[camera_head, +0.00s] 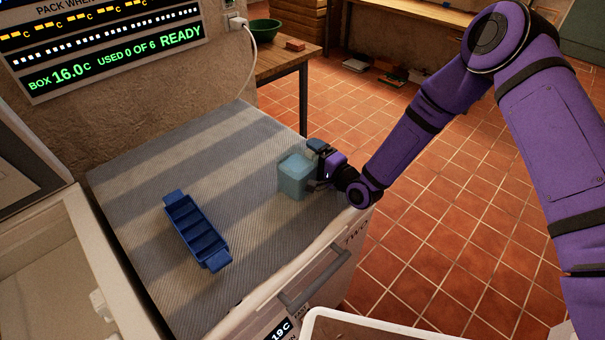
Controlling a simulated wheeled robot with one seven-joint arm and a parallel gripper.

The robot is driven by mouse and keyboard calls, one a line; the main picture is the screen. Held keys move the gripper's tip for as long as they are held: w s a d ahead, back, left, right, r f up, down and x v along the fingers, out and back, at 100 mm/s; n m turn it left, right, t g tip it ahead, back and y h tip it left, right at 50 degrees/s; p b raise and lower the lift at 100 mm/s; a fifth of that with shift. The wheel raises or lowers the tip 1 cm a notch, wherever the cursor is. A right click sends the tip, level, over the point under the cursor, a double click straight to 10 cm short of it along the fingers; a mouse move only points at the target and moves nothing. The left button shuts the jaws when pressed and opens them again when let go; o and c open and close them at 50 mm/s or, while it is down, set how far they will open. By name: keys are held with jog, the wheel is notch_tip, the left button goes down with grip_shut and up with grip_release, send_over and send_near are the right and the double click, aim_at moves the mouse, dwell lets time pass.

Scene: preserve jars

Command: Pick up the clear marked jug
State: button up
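A translucent blue-green, box-like vessel (295,177) stands upright on the striped cloth near the right edge of the worktop. It is the only see-through container I make out; no markings or handle can be read on it at this size. My gripper (318,166) is at its right side, close against it or touching. The fingers are small and partly hidden by the vessel and the wrist, so I cannot tell whether they grip it.
A blue divided tray (197,232) lies on the grey striped cloth (150,165), left of the vessel. An open white box (50,270) is at the left. A white-rimmed container (375,328) is at the bottom. A green bowl (264,30) sits on a wooden table behind.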

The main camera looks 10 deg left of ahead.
jog(key=shift+r, duration=0.15)
jog(key=shift+r, duration=0.3)
notch_tip(320, 180, up, 3)
jog(key=s+a, duration=0.1)
jog(key=s, duration=0.9)
jog(key=s+a+r, duration=0.1)
jog(key=s, duration=0.4)
jog(key=shift+s+a+r, duration=0.1)
jog(key=shift+s+a, duration=0.25)
jog(key=shift+s, duration=0.05)
jog(key=shift+o, duration=1.2)
jog(key=shift+c, duration=1.3)
